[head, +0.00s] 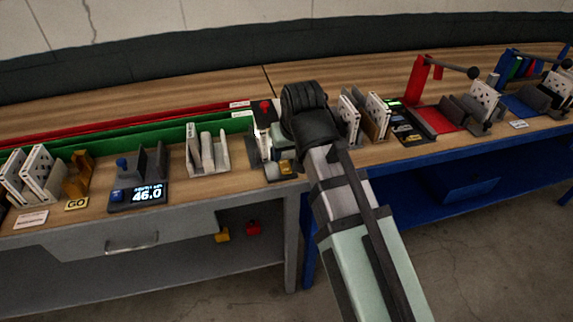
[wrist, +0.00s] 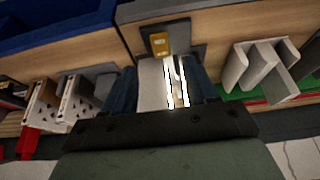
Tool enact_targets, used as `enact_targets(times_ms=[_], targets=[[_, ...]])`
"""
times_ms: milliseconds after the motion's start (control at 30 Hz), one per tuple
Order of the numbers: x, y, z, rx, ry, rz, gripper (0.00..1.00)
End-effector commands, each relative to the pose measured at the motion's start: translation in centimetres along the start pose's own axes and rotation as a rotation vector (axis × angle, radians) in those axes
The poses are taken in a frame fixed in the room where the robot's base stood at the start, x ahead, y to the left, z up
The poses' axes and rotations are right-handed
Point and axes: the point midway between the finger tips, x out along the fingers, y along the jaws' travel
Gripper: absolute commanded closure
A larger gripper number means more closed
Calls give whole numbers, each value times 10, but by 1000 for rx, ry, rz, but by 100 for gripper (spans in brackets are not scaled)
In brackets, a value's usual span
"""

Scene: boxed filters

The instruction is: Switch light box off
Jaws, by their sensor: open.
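The light box (head: 263,142) stands at the front edge of the bench, left of my gripper in the head view and partly hidden by it. In the wrist view its pale body (wrist: 150,82) carries bright glowing strips (wrist: 184,84), so it appears lit. A yellow rocker-like switch (head: 286,167) sits on a dark plate at its front; it also shows in the wrist view (wrist: 159,43), beyond the fingertips. My gripper (wrist: 163,85) is open, with its two dark fingers on either side of the light box body. I cannot tell whether they touch it.
A red button on a black box (head: 265,108) stands behind the light box. To the left are a white slotted rack (head: 208,155) and a display reading 46.0 (head: 146,194). White perforated panels (head: 376,118) stand close to the right of my gripper. Open floor lies in front.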

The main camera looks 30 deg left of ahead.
Motion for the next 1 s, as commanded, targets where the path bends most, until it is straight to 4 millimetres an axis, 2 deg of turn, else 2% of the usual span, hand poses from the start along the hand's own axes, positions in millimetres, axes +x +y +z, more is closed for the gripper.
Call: enact_targets(times_ms=[400,600,800,1000], targets=[[54,0,0,0,-2,0,43],[74,0,0,0,-1,0,43],[86,0,0,0,0,0,43],[88,0,0,0,1,0,43]])
